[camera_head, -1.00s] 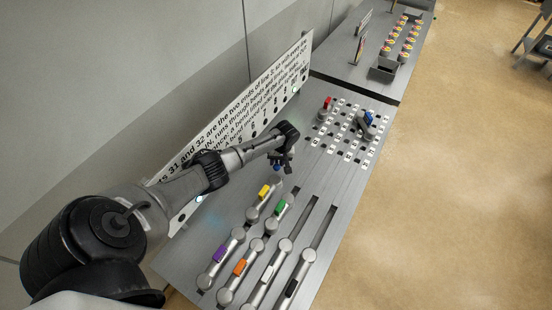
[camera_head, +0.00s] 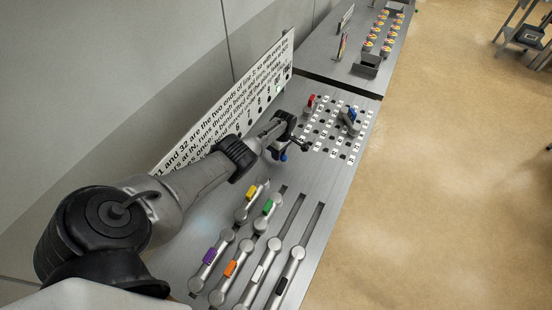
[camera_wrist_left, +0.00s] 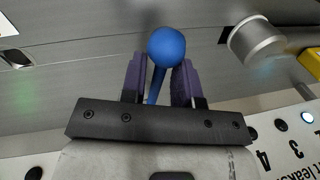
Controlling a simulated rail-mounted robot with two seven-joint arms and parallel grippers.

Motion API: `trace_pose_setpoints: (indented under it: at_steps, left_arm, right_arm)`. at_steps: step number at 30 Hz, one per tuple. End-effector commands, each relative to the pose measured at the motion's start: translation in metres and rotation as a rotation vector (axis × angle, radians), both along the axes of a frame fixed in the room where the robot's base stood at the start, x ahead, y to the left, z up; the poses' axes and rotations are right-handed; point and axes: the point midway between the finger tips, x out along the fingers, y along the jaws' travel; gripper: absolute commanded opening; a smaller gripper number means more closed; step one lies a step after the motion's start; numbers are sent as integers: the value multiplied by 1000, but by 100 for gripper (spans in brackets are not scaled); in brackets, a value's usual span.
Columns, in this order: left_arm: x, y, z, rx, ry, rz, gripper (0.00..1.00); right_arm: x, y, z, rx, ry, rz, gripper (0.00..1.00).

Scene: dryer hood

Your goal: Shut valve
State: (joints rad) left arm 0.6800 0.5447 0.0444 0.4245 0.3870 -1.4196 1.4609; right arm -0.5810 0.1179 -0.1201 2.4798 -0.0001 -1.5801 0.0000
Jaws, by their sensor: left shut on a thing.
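My left gripper (camera_head: 281,151) is over the grey panel, between the row of colour-tagged parts and the numbered grid. In the left wrist view its two purple fingers (camera_wrist_left: 161,82) are shut on a blue ball-ended handle (camera_wrist_left: 166,47), with the ball and a thin blue stem between them. The blue ball (camera_head: 284,157) also shows at the fingertips in the head view. I take this handle to be the valve's; the valve body under it is hidden by the gripper. My right gripper is not in view.
Round-ended grey parts with yellow (camera_head: 251,192), green (camera_head: 268,207), purple (camera_head: 209,256) and other tags lie in front. A lettered white board (camera_head: 235,100) stands along the wall side. Red (camera_head: 309,100) and blue (camera_head: 351,116) pieces stand on the numbered grid beyond.

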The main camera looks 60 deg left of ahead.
Motion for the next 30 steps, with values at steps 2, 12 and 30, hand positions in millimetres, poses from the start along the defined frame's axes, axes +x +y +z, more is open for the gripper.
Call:
trace_pose_setpoints:
  at_steps: [2, 12, 30]
  left_arm:
    - [6, 0, -2, -4, -5, 43, 0]
    - [15, 6, 0, -3, -5, 158, 0]
    - [18, 4, 1, -7, -8, 179, 18]
  right_arm:
    - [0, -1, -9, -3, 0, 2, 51]
    - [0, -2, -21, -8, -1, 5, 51]
    - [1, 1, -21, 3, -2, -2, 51]
